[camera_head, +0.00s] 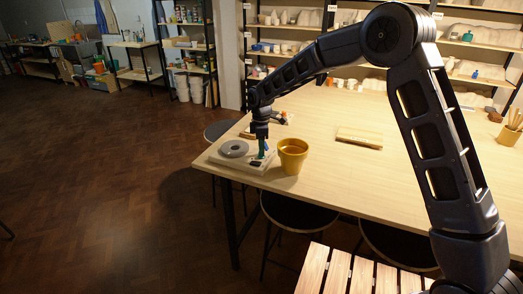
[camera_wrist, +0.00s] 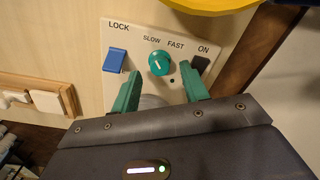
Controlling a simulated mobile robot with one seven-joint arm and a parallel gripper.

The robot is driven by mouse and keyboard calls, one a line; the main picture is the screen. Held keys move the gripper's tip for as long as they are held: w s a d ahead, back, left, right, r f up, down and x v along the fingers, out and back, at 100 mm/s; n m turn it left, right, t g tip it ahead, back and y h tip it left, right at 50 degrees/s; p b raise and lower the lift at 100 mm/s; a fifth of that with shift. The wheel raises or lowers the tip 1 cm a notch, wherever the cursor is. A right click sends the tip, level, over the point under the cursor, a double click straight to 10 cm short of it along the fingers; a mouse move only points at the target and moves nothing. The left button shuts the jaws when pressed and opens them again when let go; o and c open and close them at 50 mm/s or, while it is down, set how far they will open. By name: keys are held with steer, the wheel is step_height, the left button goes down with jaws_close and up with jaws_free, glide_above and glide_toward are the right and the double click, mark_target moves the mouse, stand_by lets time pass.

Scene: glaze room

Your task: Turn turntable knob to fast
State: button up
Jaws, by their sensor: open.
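The turntable (camera_head: 233,149) is a grey disc on a pale base near the table's left corner. In the wrist view its control panel (camera_wrist: 135,38) carries LOCK, SLOW, FAST and ON labels. The round teal knob (camera_wrist: 159,63) sits below SLOW and FAST; its white mark is small and I cannot tell its exact setting. My gripper (camera_wrist: 162,74) has its green fingers apart, one on each side of and just short of the knob in the picture. Nothing is held. In the head view my gripper (camera_head: 262,150) points down over the panel, and the knob is hard to make out.
A blue switch (camera_wrist: 115,60) by LOCK and a dark switch (camera_wrist: 200,66) by ON flank the knob. A yellow pot (camera_head: 292,157) stands close to the right of my gripper. A wooden block (camera_head: 359,138) lies farther right. The table's near right is clear.

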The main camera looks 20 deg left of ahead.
steer(key=shift+f, duration=1.05)
jaws_close()
